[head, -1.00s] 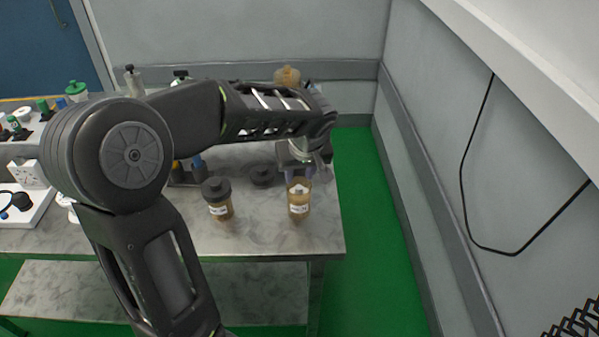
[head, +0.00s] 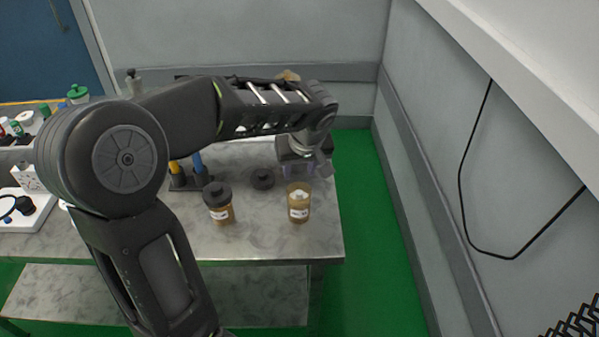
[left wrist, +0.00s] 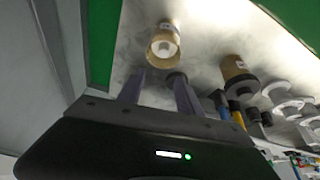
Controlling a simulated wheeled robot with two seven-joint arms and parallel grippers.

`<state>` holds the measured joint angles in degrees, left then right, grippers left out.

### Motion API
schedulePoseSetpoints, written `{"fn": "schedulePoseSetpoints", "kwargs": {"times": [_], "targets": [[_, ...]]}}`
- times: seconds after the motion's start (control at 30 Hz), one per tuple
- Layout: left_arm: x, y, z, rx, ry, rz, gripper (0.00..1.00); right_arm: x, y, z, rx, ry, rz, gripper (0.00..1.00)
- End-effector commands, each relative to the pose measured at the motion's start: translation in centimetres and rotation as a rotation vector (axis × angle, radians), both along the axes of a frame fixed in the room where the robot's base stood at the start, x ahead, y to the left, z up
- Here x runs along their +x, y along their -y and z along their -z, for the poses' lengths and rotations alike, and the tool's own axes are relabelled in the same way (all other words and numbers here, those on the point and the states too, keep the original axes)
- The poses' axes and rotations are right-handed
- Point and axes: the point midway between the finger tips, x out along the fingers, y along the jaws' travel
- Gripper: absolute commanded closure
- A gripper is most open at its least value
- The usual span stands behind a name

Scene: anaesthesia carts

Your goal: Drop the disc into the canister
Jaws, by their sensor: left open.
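The canister (head: 299,212), an open amber jar with a white label, stands upright near the front right of the metal table. It also shows in the left wrist view (left wrist: 163,36), mouth toward the camera. A pale white round piece, which looks like the disc (left wrist: 166,49), shows inside its mouth; how deep it sits is unclear. My left gripper (head: 300,171) is open and empty, just behind and above the canister and apart from it. Its two fingers (left wrist: 157,90) show in the left wrist view. My right gripper is not in view.
A black lid (head: 262,179) lies flat left of the canister. A closed amber jar with a black cap (head: 219,204) stands further left. Blue and yellow items stand in a dark holder (head: 190,181). A grey wall (head: 440,170) is at right.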

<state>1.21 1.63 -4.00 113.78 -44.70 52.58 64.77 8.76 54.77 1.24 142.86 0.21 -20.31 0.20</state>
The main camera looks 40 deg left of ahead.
Motion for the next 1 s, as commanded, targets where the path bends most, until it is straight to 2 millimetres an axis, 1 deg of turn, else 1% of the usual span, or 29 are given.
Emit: {"fn": "schedulePoseSetpoints", "kwargs": {"times": [0.03,0.1,0.23,1.0], "targets": [[0.0,0.0,-1.4,0.0,0.001,0.0,0.58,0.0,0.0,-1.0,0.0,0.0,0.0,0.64],[0.0,0.0,-2.5,-0.001,0.002,0.0,0.58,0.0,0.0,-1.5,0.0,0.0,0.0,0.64],[0.0,0.0,-3.7,0.0,0.0,-0.001,0.58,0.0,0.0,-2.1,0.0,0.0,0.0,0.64],[0.0,0.0,-3.7,-0.001,-0.001,0.0,0.58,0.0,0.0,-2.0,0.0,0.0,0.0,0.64]]}}
